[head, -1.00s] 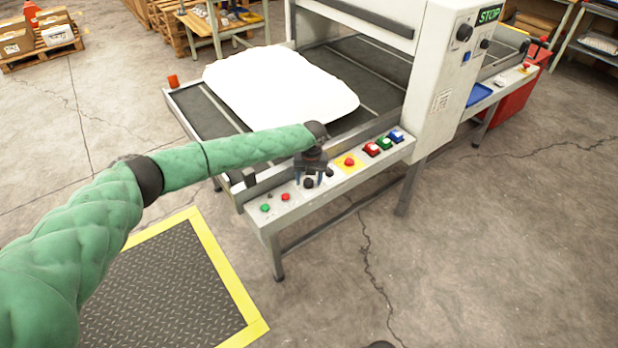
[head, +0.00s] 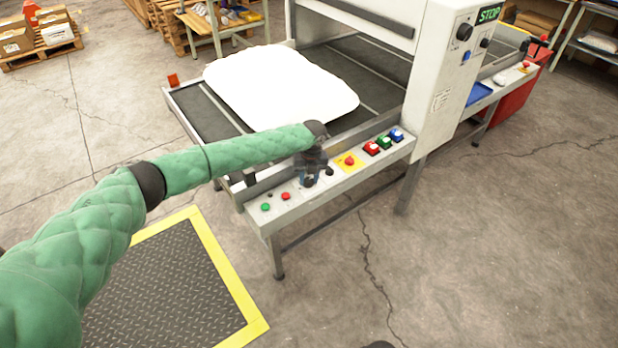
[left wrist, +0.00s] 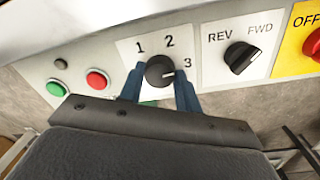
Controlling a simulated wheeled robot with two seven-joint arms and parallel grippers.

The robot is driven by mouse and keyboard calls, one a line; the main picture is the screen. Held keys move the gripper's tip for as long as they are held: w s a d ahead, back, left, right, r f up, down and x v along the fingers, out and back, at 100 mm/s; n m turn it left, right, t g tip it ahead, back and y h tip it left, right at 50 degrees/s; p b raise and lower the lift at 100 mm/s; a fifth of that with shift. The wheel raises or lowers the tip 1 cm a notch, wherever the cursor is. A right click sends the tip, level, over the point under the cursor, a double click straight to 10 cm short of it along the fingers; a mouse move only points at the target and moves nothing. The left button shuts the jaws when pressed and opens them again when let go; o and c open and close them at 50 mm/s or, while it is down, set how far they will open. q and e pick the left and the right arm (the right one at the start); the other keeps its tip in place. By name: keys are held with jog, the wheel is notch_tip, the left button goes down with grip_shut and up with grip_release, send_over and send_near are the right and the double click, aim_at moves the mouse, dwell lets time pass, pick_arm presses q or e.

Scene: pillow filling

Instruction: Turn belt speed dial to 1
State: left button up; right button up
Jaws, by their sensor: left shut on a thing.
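The belt speed dial (left wrist: 158,68) is a round black knob on a white plate marked 1, 2 and 3. Its white mark points right, toward the 3. My left gripper (left wrist: 159,82) has its blue fingers on both sides of the dial and is shut on it. In the head view my left gripper (head: 311,178) reaches down to the front control panel (head: 265,222) and mostly hides the dial. My right gripper is in neither view.
A REV/FWD knob (left wrist: 241,56) sits right of the dial, then a yellow OFF plate (left wrist: 300,35). Red (left wrist: 97,79) and green (left wrist: 56,88) buttons lie to its left. A white pillow (head: 280,85) lies on the belt behind. The machine's screen (head: 489,14) reads STOP.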

pick_arm(q)
jog(key=shift+n, duration=0.8)
jog(key=shift+n+p, duration=0.4)
jog(key=shift+n, duration=0.5)
jog(key=n+p, duration=0.1)
jog(key=n, duration=0.3)
jog(key=shift+r+n, duration=0.1)
jog(key=shift+n, duration=0.2)
jog(key=shift+n+p, duration=0.4)
jog(key=n+p, duration=0.5)
jog(key=n, duration=0.5)
jog(key=shift+w+n+h, duration=0.1)
jog(key=shift+n+h, duration=0.2)
jog(key=shift+h, duration=0.1)
jog(key=shift+a+n+p, duration=0.1)
jog(key=shift+n+p, duration=0.6)
jog(key=shift+n, duration=0.8)
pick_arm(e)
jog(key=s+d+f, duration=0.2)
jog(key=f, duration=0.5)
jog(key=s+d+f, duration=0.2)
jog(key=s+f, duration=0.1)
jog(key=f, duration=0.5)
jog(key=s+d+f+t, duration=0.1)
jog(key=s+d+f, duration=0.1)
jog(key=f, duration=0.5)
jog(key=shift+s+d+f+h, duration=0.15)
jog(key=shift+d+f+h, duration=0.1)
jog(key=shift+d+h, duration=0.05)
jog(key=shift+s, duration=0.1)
